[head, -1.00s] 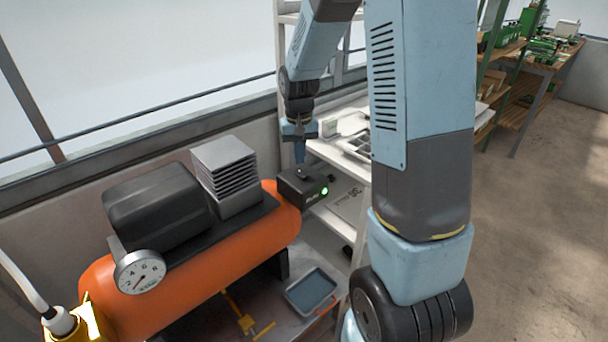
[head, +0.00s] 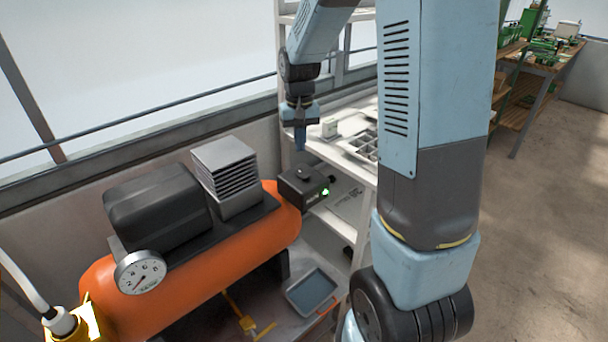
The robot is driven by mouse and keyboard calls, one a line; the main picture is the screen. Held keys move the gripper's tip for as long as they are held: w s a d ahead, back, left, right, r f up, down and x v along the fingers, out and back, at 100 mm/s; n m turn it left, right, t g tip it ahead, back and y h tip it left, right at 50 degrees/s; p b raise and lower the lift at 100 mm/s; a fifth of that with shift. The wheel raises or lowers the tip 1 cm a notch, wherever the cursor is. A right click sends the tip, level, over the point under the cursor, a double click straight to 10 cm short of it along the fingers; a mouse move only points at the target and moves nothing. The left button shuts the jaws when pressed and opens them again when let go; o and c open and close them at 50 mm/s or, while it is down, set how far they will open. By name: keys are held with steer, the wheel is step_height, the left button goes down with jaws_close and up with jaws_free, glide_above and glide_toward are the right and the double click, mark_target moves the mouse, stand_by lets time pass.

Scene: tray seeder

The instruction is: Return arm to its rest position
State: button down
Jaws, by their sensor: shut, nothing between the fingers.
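My gripper (head: 300,143) points down above the black switch box (head: 303,186) at the right end of the orange compressor (head: 190,262). Its blue fingers are together with nothing between them. The fingertips are a little above the box's knob, apart from it. A green light (head: 325,191) glows on the side of the box. My arm comes down from the top of the head view, and its large blue and grey links stand right of the middle, covering part of the shelf.
A white shelf (head: 345,230) with trays stands behind and right of the compressor. A pressure gauge (head: 140,272) faces forward at left. A blue-grey tray (head: 312,291) lies below. A wooden workbench (head: 545,70) stands at back right. Open floor (head: 545,230) is at right.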

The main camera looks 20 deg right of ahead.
steer(key=s+r+t, duration=0.2)
steer(key=s+r, duration=0.6)
steer(key=s, duration=0.4)
steer(key=s+r+n+t, duration=0.1)
steer(key=s+r+t, duration=0.2)
steer(key=s+r, duration=0.6)
steer(key=s, duration=0.4)
steer(key=shift+d+t, duration=0.15)
steer(key=shift+t, duration=0.15)
steer(key=w+f+m+g, duration=0.2)
steer(key=w+f+m, duration=0.3)
steer(key=w, duration=0.5)
steer(key=w+f+m+g, duration=0.3)
steer(key=w+f+m, duration=0.2)
steer(key=w+m, duration=0.3)
steer(key=w, duration=0.3)
steer(key=shift+w+d+g, duration=0.15)
steer(key=shift+w+g, duration=0.15)
